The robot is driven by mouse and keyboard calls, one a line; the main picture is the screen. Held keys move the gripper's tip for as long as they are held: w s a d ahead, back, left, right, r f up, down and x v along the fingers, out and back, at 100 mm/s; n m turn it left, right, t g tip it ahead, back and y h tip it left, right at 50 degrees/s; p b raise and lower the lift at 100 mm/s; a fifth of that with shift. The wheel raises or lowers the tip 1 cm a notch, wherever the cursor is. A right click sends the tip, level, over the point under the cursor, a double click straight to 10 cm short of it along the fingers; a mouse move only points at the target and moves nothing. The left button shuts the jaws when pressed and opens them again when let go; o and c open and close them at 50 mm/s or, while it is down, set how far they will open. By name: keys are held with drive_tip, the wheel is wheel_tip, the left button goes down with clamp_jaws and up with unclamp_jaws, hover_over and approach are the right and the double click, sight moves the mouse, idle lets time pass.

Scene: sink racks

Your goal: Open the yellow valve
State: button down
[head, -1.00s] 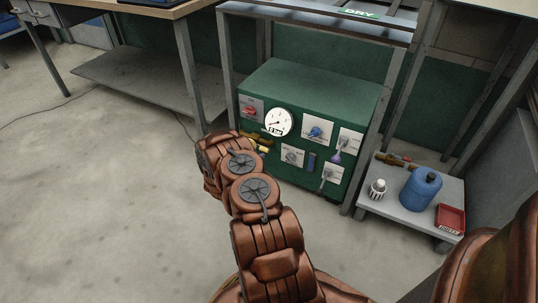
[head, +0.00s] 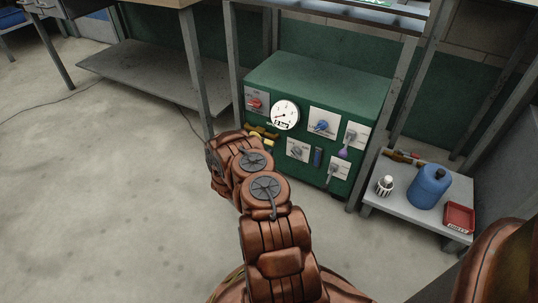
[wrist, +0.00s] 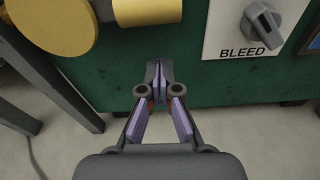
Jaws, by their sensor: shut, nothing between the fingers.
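The yellow valve (head: 262,135) sits at the lower left of the green cabinet's front, mostly hidden behind my arm in the head view. In the wrist view a yellow round part (wrist: 60,25) and a yellow body (wrist: 148,10) fill the upper left. My gripper (wrist: 160,68) is shut and empty, its fingertips close together in front of the green panel. It is below and to the right of the yellow parts, apart from them in the picture. My fingers are hidden in the head view.
The green cabinet (head: 318,80) also carries a red knob, a gauge (head: 285,115), a blue knob and grey levers. A BLEED knob (wrist: 263,22) is right of my gripper. A grey leg (wrist: 45,70) stands at left. A low shelf (head: 382,200) holds a blue jug (head: 428,188).

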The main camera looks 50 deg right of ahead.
drive_tip(key=s+a+r+p, duration=0.1)
drive_tip(key=a+p, duration=0.2)
drive_tip(key=a, duration=0.6)
drive_tip(key=shift+s+a+r, duration=0.15)
drive_tip(key=shift+a+r, duration=0.15)
drive_tip(key=shift+a, duration=0.05)
